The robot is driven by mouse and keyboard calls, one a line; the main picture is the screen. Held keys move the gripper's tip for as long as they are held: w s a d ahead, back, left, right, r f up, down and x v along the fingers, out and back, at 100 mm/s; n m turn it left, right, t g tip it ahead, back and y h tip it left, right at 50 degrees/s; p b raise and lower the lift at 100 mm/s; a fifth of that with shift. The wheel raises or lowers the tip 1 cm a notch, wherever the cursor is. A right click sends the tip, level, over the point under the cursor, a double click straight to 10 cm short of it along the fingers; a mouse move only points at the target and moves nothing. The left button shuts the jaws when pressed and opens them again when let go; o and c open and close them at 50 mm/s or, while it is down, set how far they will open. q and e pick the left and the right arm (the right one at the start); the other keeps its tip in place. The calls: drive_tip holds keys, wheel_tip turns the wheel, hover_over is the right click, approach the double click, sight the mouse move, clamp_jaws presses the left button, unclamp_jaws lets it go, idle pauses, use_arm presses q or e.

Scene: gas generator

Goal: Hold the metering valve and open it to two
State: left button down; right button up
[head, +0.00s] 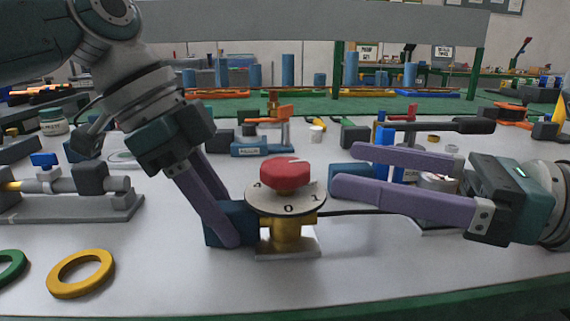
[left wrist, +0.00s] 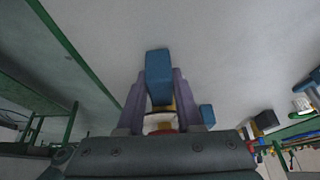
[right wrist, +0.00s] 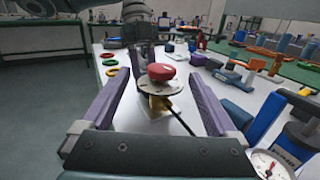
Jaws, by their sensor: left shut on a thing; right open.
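The metering valve has a red knob (head: 287,174) above a round numbered dial (head: 263,202), a brass body (head: 287,232) and a flat metal base. It stands upright on the table. A pale mark shows on the knob's top; I cannot tell which number it points to. My left gripper (head: 226,222) is shut on the blue block (left wrist: 158,75) at the valve's left side. My right gripper (head: 322,170) is open, with its fingers just right of the knob, apart from it. In the right wrist view the knob (right wrist: 160,72) lies between and beyond the open fingers.
A dark hose (right wrist: 181,118) runs from the valve to the right. A yellow ring (head: 80,273) and a green ring (head: 10,267) lie at the front left. A metal fixture (head: 70,195) stands left. A gauge (right wrist: 266,165) with a blue cylinder stands near my right gripper.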

sight(286, 164)
drive_tip(key=shift+s+d+f+t+h, duration=0.2)
drive_tip(key=shift+s+d+f, duration=0.25)
drive_tip(key=shift+d, duration=0.15)
drive_tip(key=shift+s+d+f+t+h, duration=0.1)
drive_tip(key=shift+s+d+f+h, duration=0.1)
drive_tip(key=shift+s+d+f, duration=0.3)
drive_tip(key=x, duration=1.1)
drive_tip(key=shift+w+a+r, duration=0.15)
drive_tip(key=shift+w+a, duration=0.1)
drive_tip(key=shift+w, duration=0.1)
drive_tip(key=shift+c, duration=0.3)
drive_tip(key=c, duration=1.3)
drive_tip(key=shift+n+g+y, duration=0.9)
drive_tip(key=shift+n+g, duration=0.3)
drive_tip(key=shift+g, duration=1.1)
